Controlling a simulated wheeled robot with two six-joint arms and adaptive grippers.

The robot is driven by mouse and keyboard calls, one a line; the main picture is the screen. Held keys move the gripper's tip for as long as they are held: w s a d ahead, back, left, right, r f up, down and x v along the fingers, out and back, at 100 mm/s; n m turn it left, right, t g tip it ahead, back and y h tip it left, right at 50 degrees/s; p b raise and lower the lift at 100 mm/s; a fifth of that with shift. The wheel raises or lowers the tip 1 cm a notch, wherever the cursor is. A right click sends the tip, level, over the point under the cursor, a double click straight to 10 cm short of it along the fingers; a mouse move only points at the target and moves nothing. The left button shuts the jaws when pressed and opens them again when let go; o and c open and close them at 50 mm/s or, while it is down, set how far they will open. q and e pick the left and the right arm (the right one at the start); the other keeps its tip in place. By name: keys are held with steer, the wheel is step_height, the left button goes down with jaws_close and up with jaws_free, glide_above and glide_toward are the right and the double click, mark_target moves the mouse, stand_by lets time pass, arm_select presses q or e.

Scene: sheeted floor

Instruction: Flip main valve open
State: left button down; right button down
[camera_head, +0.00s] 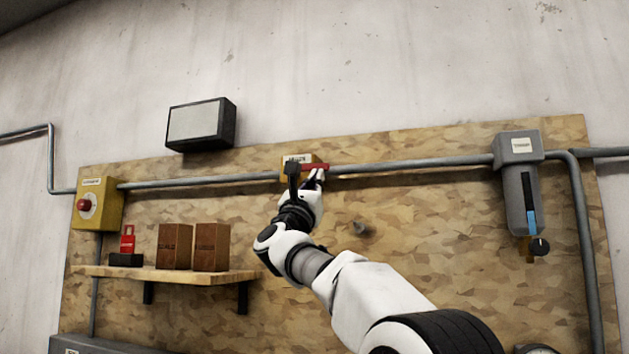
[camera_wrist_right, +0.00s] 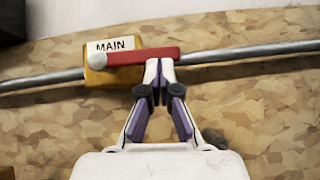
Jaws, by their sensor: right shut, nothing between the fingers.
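The main valve is a yellow box (camera_wrist_right: 112,77) with a "MAIN" label, set in the grey pipe; the head view shows it (camera_head: 315,158) at the middle of the board. Its red lever (camera_wrist_right: 150,55) lies roughly along the pipe, reaching right from a pale round pivot; it also shows in the head view (camera_head: 320,167). My right gripper (camera_wrist_right: 160,68) is shut and empty. My left gripper is not in view.
The pipe (camera_head: 420,164) runs across the board to a grey filter unit (camera_head: 520,185) at right. A yellow box with a red button (camera_head: 97,203) is at left. A wooden shelf (camera_head: 160,275) holds two brown boxes and a red padlock-like item. A dark-framed panel (camera_head: 198,122) hangs above.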

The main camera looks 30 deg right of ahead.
steer(key=w+d+f+b+v, duration=0.1)
steer(key=f+b+v, duration=0.1)
steer(key=b+v, duration=0.9)
steer(key=shift+s+a+f+b, duration=0.2)
steer(key=shift+s+f+b, duration=0.2)
steer(key=shift+f, duration=0.25)
